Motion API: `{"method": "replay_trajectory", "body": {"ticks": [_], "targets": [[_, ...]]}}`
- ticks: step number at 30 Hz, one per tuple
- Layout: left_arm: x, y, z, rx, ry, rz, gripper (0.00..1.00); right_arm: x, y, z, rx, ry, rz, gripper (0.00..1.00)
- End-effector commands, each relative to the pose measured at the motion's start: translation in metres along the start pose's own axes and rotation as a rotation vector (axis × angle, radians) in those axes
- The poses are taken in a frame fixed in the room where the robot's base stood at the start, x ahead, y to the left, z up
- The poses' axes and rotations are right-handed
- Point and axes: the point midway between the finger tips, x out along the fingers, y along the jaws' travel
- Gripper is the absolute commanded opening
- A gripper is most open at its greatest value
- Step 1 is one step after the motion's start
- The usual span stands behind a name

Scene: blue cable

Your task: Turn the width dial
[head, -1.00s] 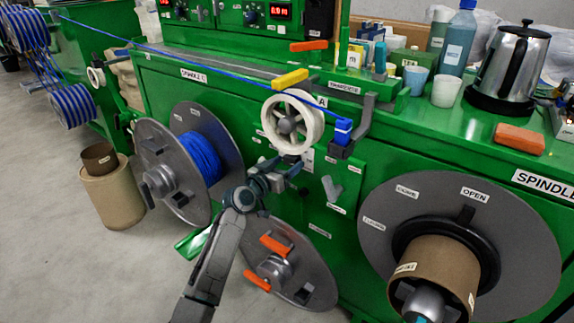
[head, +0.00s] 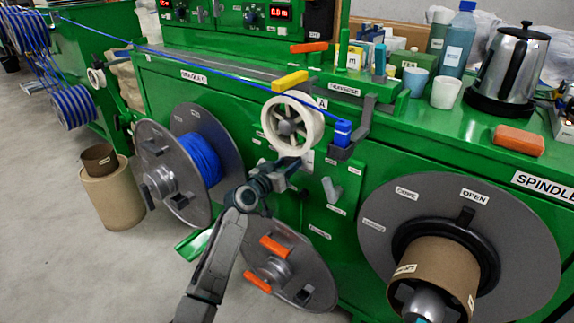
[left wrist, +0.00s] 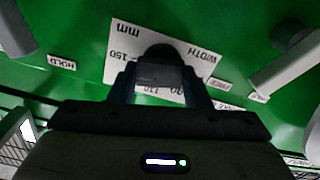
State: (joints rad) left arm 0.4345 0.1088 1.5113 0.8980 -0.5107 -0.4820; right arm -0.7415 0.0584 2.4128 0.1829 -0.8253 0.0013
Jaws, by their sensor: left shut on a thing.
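The width dial shows in the left wrist view as a dark knob (left wrist: 158,68) on a white plate (left wrist: 122,42) marked "WIDTH", "mm", "150" and "110". My left gripper (left wrist: 160,82) is shut on the dial, with one finger on each side of it. In the head view my left gripper (head: 284,172) reaches the green machine's front just below the white spoked wheel, and the arm and gripper hide most of the dial there. My right gripper does not show.
The white spoked wheel (head: 292,122) is just above my left gripper. A grey lever (head: 332,190) sits to its right, also in the left wrist view (left wrist: 285,70). A reel with blue cable (head: 203,158) is to the left, and a reel with orange handles (head: 305,285) is below.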

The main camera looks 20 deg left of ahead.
Motion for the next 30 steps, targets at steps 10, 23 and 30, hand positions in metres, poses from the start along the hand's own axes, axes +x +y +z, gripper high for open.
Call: {"method": "replay_trajectory", "body": {"ticks": [10,23,30], "targets": [[0.000,0.000,-0.002,-0.250,-0.001,-0.001,0.21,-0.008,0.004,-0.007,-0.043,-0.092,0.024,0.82],[0.000,-0.001,-0.002,-0.541,-0.001,0.000,0.21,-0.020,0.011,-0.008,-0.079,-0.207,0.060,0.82],[0.000,-0.001,-0.001,-0.614,-0.001,-0.001,0.21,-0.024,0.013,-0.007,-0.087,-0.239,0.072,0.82]]}}
